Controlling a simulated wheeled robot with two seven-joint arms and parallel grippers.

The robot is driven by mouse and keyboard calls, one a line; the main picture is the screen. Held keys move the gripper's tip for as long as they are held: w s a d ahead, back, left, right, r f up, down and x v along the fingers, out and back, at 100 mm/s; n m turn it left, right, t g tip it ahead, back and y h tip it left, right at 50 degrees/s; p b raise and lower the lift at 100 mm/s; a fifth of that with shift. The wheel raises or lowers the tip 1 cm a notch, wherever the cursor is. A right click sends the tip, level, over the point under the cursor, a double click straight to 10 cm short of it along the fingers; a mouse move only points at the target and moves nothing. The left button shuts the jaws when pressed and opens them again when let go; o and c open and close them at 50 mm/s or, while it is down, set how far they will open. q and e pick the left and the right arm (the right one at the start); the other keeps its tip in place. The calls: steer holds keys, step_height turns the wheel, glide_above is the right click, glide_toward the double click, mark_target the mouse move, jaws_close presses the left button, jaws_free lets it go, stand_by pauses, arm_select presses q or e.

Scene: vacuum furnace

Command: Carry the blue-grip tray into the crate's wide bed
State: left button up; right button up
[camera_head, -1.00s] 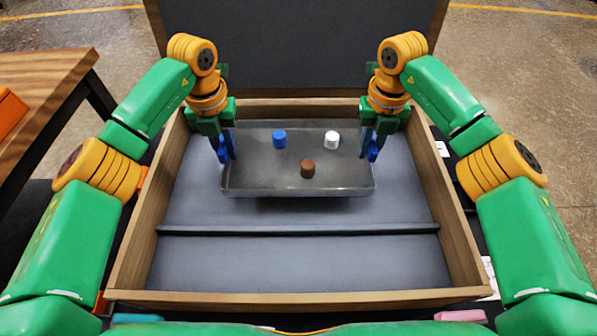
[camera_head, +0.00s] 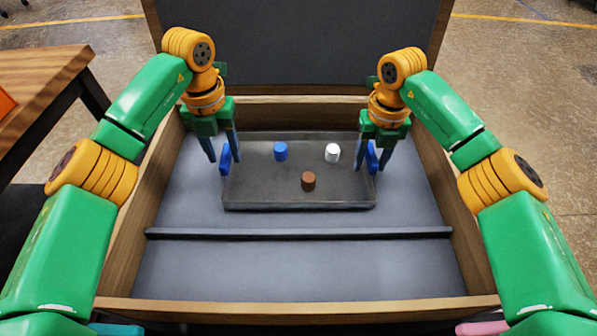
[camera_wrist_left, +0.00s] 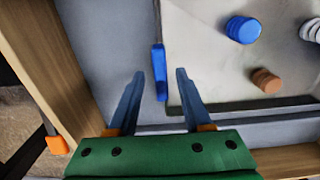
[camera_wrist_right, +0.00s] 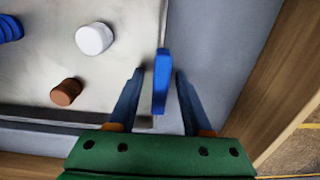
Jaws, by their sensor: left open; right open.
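The grey metal tray (camera_head: 260,190) lies level on the floor of the wide bed (camera_head: 190,205), the rear compartment of the wooden crate (camera_head: 125,245). It carries a blue cylinder (camera_head: 280,151), a white one (camera_head: 332,153) and a brown one (camera_head: 308,181), all upright. My left gripper (camera_head: 222,160) is open, its fingers either side of the left blue grip (camera_wrist_left: 159,72), with gaps visible. My right gripper (camera_head: 373,165) is open, its fingers either side of the right blue grip (camera_wrist_right: 161,80), also with gaps visible.
A low dark divider (camera_head: 300,233) separates the wide bed from the empty narrow front compartment (camera_head: 300,270). A tall dark panel (camera_head: 300,45) stands behind the crate. A wooden table (camera_head: 40,75) is at the left.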

arm_select(q)
step_height(320, 180, up, 9)
steer(key=shift+f, duration=0.1)
arm_select(e)
steer(key=shift+r, duration=0.1)
step_height(320, 180, up, 12)
